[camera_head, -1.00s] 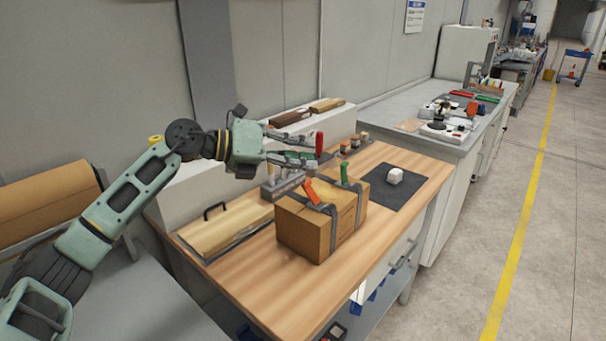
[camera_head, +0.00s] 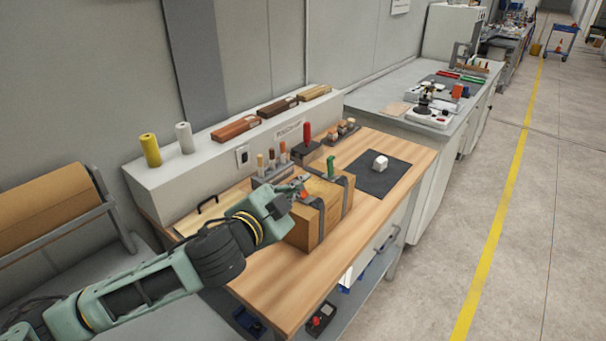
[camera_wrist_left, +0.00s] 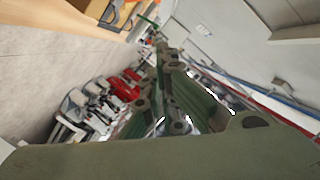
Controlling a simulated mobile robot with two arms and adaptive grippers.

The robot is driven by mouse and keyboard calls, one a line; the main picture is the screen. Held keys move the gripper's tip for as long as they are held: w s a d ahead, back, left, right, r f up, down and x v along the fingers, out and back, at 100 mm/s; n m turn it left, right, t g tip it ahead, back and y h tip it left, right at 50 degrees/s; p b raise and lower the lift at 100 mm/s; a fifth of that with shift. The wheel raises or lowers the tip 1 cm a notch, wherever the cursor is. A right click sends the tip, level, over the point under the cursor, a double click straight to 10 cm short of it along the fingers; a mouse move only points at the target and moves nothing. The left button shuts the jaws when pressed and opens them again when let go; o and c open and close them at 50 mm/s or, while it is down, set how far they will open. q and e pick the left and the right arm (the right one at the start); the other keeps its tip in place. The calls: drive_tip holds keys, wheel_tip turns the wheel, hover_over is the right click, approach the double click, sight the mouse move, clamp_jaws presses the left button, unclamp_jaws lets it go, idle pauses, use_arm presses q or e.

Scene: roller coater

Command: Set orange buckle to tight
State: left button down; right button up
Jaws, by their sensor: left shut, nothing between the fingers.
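A wooden box (camera_head: 331,208) with two dark grey straps stands on the workbench. The orange buckle (camera_head: 304,194) is on its nearer-left strap; only a small orange patch shows beside my gripper, so its lever angle is hard to tell. The green buckle (camera_head: 331,166) stands upright on the other strap. My left gripper (camera_head: 300,184) is shut and empty, at the box top right by the orange buckle; I cannot tell whether they touch. In the left wrist view its closed fingers (camera_wrist_left: 160,52) show in the middle. My right gripper is not in view.
A tool rack (camera_head: 272,173) with several handles stands behind the box. A white block (camera_head: 380,162) lies on a dark mat (camera_head: 370,182) to the right. A handled wooden case lies left, partly behind my arm. The bench front (camera_head: 265,287) is clear.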

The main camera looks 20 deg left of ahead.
use_arm(q)
drive_tip(key=w+f+p, duration=0.1)
drive_tip(key=w, duration=0.2)
drive_tip(key=w+f+p, duration=0.1)
drive_tip(key=w, duration=0.3)
drive_tip(key=w+f+p, duration=0.1)
drive_tip(key=w, duration=0.2)
drive_tip(key=shift+w+a+f+p, duration=0.2)
drive_tip(key=shift+a+f+p, duration=0.15)
drive_tip(key=shift+p, duration=0.05)
drive_tip(key=shift+a+f, duration=0.35)
drive_tip(key=shift+a, duration=0.05)
drive_tip(key=shift+f, duration=0.1)
drive_tip(key=shift+d, duration=0.15)
